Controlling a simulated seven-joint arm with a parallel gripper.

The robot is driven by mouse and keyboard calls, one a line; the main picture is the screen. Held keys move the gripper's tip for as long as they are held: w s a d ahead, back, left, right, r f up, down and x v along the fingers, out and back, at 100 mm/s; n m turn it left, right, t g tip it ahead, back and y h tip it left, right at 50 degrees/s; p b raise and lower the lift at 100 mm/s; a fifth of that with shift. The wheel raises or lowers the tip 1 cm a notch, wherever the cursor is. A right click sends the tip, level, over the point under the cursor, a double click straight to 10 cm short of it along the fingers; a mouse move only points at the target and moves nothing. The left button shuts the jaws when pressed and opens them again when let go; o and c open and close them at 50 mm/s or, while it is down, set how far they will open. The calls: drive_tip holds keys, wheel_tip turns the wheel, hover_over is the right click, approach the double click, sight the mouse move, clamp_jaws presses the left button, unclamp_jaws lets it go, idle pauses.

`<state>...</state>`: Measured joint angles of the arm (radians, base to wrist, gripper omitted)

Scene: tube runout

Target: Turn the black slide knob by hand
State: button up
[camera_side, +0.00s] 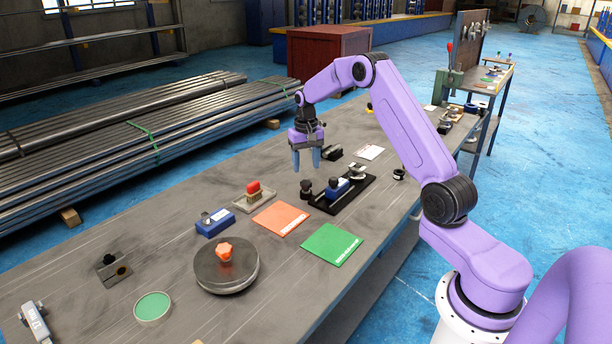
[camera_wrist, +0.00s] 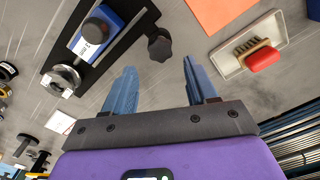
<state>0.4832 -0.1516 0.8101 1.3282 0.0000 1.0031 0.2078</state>
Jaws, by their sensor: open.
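The black slide knob (camera_side: 306,189) stands at the left end of the black slide base (camera_side: 330,207) on the bench. In the wrist view the black slide knob (camera_wrist: 160,45) is lobed and sits just beyond the gap between my fingers. A blue block (camera_side: 338,188) with a black top rides on the slide; the blue block also shows in the wrist view (camera_wrist: 92,38). My gripper (camera_side: 306,162) is open and empty, pointing down above the knob. In the wrist view my gripper (camera_wrist: 158,80) has its two blue fingers apart, with neither touching the knob.
An orange card (camera_side: 281,219) and a green card (camera_side: 331,244) lie near the slide. A tray with a red-handled brush (camera_side: 254,194) and a blue block (camera_side: 215,222) stand left. A metal ring (camera_side: 357,172) sits at the slide's far end.

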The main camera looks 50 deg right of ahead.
sight(306, 183)
drive_tip(key=shift+f, duration=2.8)
drive_tip(key=c, duration=0.8)
